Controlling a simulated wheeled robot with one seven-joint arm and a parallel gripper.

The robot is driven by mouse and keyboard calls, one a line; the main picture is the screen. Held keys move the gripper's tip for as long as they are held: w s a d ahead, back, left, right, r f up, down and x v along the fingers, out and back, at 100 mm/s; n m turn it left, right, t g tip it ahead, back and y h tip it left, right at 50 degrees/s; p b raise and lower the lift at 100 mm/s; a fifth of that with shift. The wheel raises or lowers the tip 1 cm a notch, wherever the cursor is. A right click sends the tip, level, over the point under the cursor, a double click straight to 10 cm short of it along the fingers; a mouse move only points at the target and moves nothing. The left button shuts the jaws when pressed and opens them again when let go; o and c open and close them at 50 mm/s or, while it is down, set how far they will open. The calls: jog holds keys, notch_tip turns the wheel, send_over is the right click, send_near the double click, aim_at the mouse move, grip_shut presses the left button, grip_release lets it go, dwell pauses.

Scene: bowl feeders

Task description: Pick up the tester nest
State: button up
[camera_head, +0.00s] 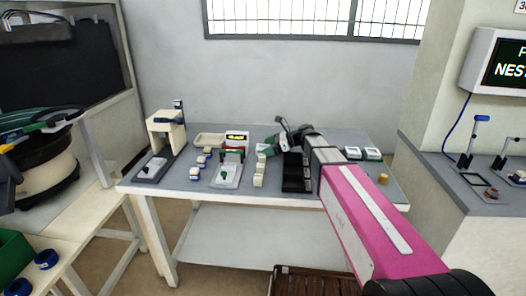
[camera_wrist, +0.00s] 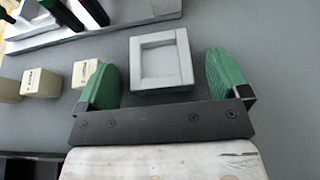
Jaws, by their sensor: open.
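A light grey square block with a shallow square pocket, which looks like the tester nest (camera_wrist: 162,64), sits on the grey surface in the wrist view. Its pocket is empty. My gripper (camera_wrist: 160,76) is open, with one green finger to the left of the block and one to the right. Gaps show between the fingers and the block's sides, and nothing is held. In the head view my gripper (camera_head: 266,149) is low over the middle of the table. I cannot make out the nest there, close to the gripper.
The grey table (camera_head: 215,194) carries a fixture with a green part (camera_head: 228,172), a unit with a red display (camera_head: 236,137) and a cream press (camera_head: 165,133). Small labelled cream blocks (camera_wrist: 41,82) lie left of the nest. A grey plate (camera_wrist: 120,22) lies beyond it.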

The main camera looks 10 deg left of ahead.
jog(key=shift+a+f, duration=0.15)
jog(key=shift+a, duration=0.15)
jog(key=c, duration=1.2)
jog(key=shift+o, duration=0.2)
notch_tip(320, 180, up, 10)
jog(key=shift+f, duration=0.15)
jog(key=s+a+r, duration=0.2)
jog(key=s+a, duration=0.4)
jog(key=s, duration=0.4)
jog(key=w+d+f, duration=0.2)
jog(key=w, duration=0.1)
jog(key=w+d+f, duration=0.2)
jog(key=w+f, duration=0.1)
jog(key=w+d+f, duration=0.2)
jog(key=w, duration=0.2)
jog(key=shift+f, duration=2.2)
